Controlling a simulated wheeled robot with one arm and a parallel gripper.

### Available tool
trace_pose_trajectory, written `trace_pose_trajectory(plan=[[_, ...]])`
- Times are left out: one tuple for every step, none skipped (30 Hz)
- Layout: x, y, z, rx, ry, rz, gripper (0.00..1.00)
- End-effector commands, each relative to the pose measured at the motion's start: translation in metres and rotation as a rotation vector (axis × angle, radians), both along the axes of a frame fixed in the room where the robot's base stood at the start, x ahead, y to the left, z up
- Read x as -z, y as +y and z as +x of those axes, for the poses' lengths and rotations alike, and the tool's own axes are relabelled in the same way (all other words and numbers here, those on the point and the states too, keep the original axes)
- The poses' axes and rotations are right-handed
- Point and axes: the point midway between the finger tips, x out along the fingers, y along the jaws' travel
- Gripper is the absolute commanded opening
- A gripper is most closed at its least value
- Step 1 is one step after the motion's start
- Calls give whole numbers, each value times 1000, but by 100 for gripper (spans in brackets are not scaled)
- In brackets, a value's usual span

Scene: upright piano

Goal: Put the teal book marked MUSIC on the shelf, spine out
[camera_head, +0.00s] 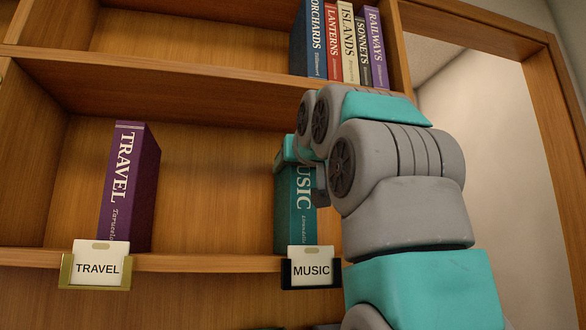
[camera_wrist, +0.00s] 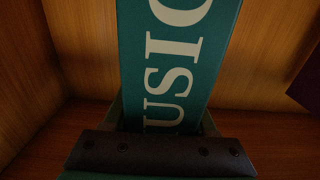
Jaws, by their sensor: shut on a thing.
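The teal book marked MUSIC (camera_head: 293,225) is upright in the shelf compartment, above the MUSIC label (camera_head: 312,268). Its lettered spine faces out toward the room. My gripper (camera_head: 306,172) is at the front of the book and shut on it, hiding part of the spine and the first letter. In the wrist view the book (camera_wrist: 172,65) rises from behind the dark bar of my gripper (camera_wrist: 162,150), its spine toward the camera. The book's foot is at the level of the shelf board (camera_head: 200,262); whether it bears on the board is hard to tell.
A purple TRAVEL book (camera_head: 128,188) stands to the left above the TRAVEL label (camera_head: 97,268), with a clear gap between the two books. Several books (camera_head: 342,45) stand on the shelf above, close over my arm. A wooden upright (camera_head: 400,60) bounds the right side.

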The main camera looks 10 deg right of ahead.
Motion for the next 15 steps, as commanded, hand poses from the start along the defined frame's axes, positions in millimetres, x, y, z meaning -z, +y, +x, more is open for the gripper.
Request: trace_pose_trajectory(plan=[[1,0,-1,0,-3,0,0],[1,0,-1,0,-3,0,0],[2,0,-1,0,-3,0,0],[2,0,-1,0,-3,0,0],[1,0,-1,0,-3,0,61],[1,0,-1,0,-3,0,65],[1,0,-1,0,-2,0,69],[1,0,-1,0,-2,0,72],[1,0,0,0,-2,0,76],[1,0,0,0,-2,0,80],[2,0,0,0,-1,0,83],[2,0,0,0,-1,0,88],[2,0,0,0,-1,0,91],[2,0,0,0,-1,0,92],[2,0,0,0,-1,0,92]])
